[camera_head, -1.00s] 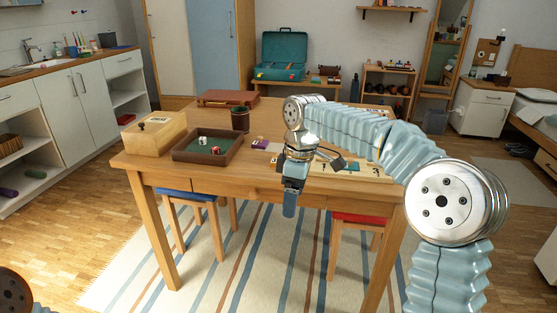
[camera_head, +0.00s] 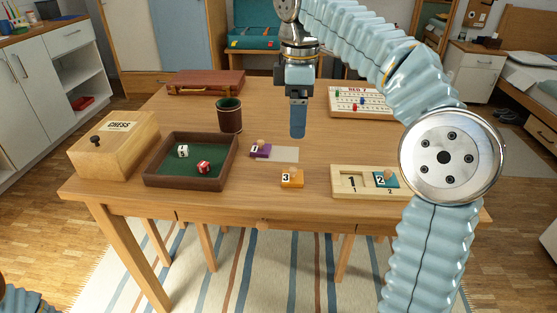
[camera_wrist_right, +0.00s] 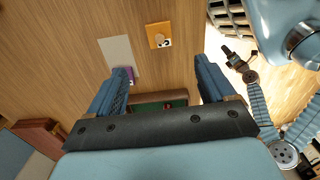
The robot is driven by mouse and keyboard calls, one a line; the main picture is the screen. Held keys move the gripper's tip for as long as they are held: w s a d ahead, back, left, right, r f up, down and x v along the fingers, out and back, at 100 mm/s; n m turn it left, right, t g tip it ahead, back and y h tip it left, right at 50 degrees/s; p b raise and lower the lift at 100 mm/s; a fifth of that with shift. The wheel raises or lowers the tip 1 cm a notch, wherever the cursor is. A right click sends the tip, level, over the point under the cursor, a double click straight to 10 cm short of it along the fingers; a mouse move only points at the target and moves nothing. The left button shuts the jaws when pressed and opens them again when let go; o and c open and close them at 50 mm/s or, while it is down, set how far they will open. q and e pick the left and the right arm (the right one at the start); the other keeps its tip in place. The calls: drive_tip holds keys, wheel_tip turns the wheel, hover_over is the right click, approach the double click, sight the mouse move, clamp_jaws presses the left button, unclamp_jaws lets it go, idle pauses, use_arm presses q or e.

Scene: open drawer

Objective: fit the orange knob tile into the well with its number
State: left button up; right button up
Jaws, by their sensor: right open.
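The orange knob tile (camera_head: 291,179), marked 3, lies on the table near its front edge; the wrist view also shows it (camera_wrist_right: 158,35). The well board (camera_head: 340,190) lies to its right. My right arm hides the board's right part. A purple tile (camera_head: 260,150) marked 0 lies at the left end of a pale grey strip (camera_head: 280,154). My right gripper (camera_head: 298,134) is open and empty, pointing down above the table, beyond the orange tile.
A dice tray (camera_head: 190,181) with two dice, a chess box (camera_head: 114,146) and a dark cup (camera_head: 230,115) stand at the left. A brown case (camera_head: 206,84) and a peg board (camera_head: 360,101) lie farther back. The table's front edge is close to the orange tile.

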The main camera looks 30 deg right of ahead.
drive_tip(key=b, duration=0.2)
hover_over(293, 169)
drive_tip(key=f, duration=0.8)
drive_tip(key=shift+w+d+f, duration=0.1)
drive_tip(key=shift+d, duration=0.1)
drive_tip(key=shift+a+f, duration=0.2)
drive_tip(key=shift+f, duration=2.55)
drive_tip(key=c, duration=1.1)
